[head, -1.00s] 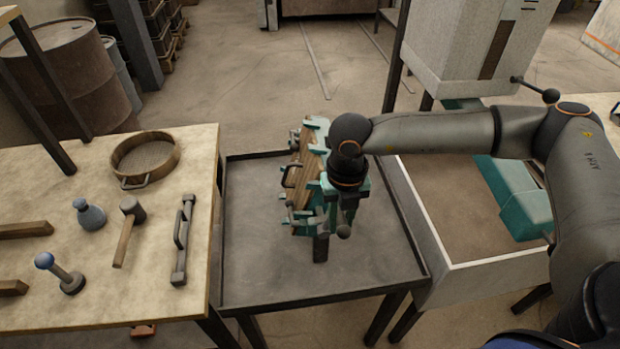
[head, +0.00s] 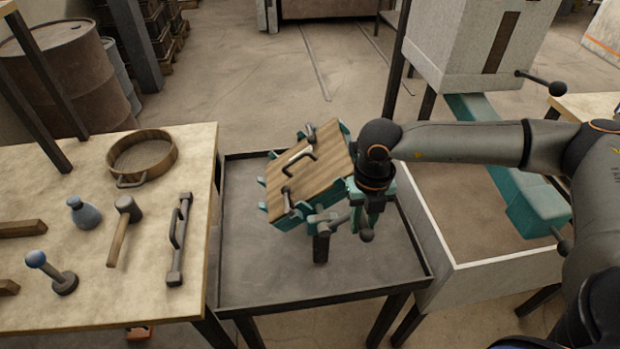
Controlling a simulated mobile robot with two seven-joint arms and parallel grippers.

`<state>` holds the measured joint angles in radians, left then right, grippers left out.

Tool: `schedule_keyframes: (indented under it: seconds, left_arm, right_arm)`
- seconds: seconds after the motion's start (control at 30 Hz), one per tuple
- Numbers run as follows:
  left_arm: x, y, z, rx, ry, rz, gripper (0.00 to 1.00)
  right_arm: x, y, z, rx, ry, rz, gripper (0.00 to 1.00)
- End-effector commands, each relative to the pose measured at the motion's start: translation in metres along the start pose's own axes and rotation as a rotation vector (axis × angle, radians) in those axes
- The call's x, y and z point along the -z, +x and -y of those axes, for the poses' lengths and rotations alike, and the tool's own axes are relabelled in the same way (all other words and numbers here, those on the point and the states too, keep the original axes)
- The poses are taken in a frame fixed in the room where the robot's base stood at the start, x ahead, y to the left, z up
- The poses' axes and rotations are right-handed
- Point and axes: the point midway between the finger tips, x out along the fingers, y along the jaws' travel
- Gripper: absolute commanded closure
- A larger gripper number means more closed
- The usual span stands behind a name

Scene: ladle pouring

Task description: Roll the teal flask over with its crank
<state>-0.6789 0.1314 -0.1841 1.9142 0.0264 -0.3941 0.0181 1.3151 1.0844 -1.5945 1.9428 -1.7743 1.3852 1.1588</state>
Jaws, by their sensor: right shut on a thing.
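The teal flask (head: 293,221) hangs tilted over the grey metal table, with a wooden board (head: 312,172) and dark handles on its upper face. The board faces up and toward me, and its right side sits higher than its left. A dark post (head: 321,248) stands at the flask's near end. The crank (head: 334,220) reaches right from that near end to my right gripper (head: 366,212). My right gripper is shut on the crank; its fingers partly hide the handle. My left gripper is not in view.
The grey table (head: 250,288) has a low raised rim. A wooden bench (head: 100,307) at left carries a sieve (head: 142,158), a mallet (head: 124,230) and other hand tools. A pale bin (head: 470,263) stands close on the right, under my right arm.

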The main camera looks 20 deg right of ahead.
Motion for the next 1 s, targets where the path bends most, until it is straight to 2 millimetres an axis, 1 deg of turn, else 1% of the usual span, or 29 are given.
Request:
schedule_keyframes:
  seconds: [0.17, 0.4, 0.63, 0.9, 1.0]
  left_arm:
    - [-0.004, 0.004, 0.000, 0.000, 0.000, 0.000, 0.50]
    - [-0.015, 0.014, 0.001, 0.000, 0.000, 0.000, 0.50]
    - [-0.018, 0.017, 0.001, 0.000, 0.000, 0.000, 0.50]
    - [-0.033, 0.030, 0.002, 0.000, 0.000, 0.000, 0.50]
    - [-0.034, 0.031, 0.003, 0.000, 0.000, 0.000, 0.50]
  right_arm:
    - [0.000, 0.005, 0.004, 0.003, 0.002, -0.001, 1.00]
    - [0.000, 0.024, 0.014, 0.003, 0.003, 0.000, 1.00]
    - [0.000, 0.029, 0.017, 0.004, 0.003, 0.000, 1.00]
    - [-0.001, 0.051, 0.022, 0.004, 0.004, 0.000, 1.00]
    - [-0.001, 0.054, 0.023, 0.005, 0.004, 0.000, 1.00]
